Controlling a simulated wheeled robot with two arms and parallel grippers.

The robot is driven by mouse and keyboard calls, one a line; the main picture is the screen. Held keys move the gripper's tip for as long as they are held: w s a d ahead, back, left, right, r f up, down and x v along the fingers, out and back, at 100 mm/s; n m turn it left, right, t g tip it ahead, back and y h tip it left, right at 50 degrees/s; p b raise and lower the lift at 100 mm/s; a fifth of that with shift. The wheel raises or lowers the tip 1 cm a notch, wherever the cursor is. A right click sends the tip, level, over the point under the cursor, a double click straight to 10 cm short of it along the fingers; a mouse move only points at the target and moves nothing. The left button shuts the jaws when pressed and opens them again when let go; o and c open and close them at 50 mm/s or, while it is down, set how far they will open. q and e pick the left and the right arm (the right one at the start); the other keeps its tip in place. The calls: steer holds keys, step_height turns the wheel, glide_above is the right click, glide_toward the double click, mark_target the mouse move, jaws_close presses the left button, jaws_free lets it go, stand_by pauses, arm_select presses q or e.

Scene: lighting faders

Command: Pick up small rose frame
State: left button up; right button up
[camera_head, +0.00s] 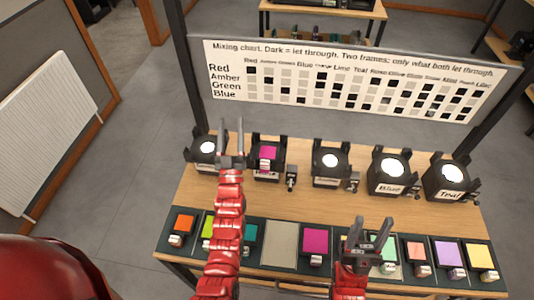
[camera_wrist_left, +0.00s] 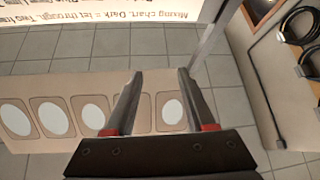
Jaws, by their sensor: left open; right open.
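A magenta frame (camera_head: 315,242) with a small white tag lies in the front row on the table. A second, smaller magenta frame (camera_head: 267,155) sits at the front of the second lamp from the left. I cannot read either tag, so I cannot tell which is called rose. My left gripper (camera_head: 231,145) is open and empty, between the leftmost lamp and the second lamp. Its spread fingers also show in the left wrist view (camera_wrist_left: 160,95). My right gripper (camera_head: 369,238) is open above the front row, right of the front magenta frame, partly covering a mint green frame (camera_head: 388,252).
Several black lamps stand in a row, including Blue (camera_head: 392,172) and Teal (camera_head: 450,178). Orange (camera_head: 183,226), lilac (camera_head: 449,254) and yellow (camera_head: 480,256) frames lie in front. A mixing chart (camera_head: 350,85) stands behind between dark posts. Bare wood (camera_head: 290,203) separates the rows.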

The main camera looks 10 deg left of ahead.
arm_select(q)
steer(key=w+d+f+g+h+p, duration=0.1)
steer(key=w+d+f+g, duration=0.15)
steer(key=w, duration=0.45)
steer(key=w+d+f+g+h+p, duration=0.15)
steer(key=w+g, duration=0.25)
steer(key=w, duration=0.4)
steer(key=w+d+f+m+g+h+p, duration=0.1)
steer(key=w+d+g+h+p, duration=0.15)
steer(key=d+g, duration=0.4)
steer(key=s+r+m+g+y+p, duration=0.1)
steer(key=s+r+g+p, duration=0.15)
steer(key=s+g, duration=0.45)
steer(key=s+r+m+g+y+p, duration=0.1)
steer(key=s+r+m+g, duration=0.3)
steer(key=s, duration=0.6)
steer(key=n+b, duration=0.2)
steer(key=b, duration=0.2)
glide_above(265, 162)
steer(key=shift+g, duration=0.4)
step_height(265, 162, down, 12)
steer(key=shift+f, duration=0.1)
steer(key=shift+f+p, duration=0.2)
steer(key=shift+p, duration=0.1)
step_height(265, 162, down, 3)
steer(key=shift+r+p, duration=0.1)
steer(key=shift+p, duration=1.1)
steer(key=shift+f, duration=1.05)
